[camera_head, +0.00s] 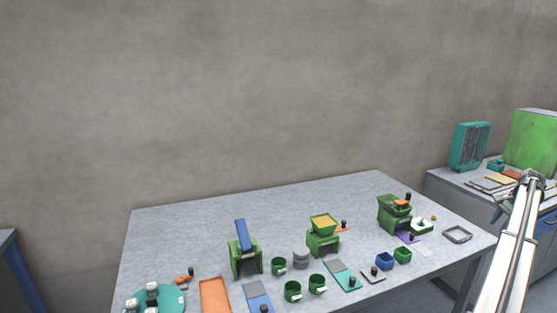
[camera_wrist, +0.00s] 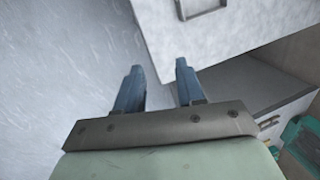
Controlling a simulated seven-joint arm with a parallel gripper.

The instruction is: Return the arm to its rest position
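My gripper (camera_wrist: 158,68) shows in the wrist view with its two blue fingers apart and nothing between them. It hangs near the corner of the grey worktable (camera_head: 190,230), clear of anything I can see. In the head view my white arm rises along the right edge of the picture, to the right of the table. Whether the gripper's fingers show there is too small to tell.
Green machines (camera_head: 323,240), green cups (camera_head: 293,291), a blue box (camera_head: 384,261) and an orange tray (camera_head: 214,295) crowd the table's front. Its back left is bare. A grey square tray (camera_head: 457,234) lies near the right edge. A side counter holds a teal rack (camera_head: 469,147).

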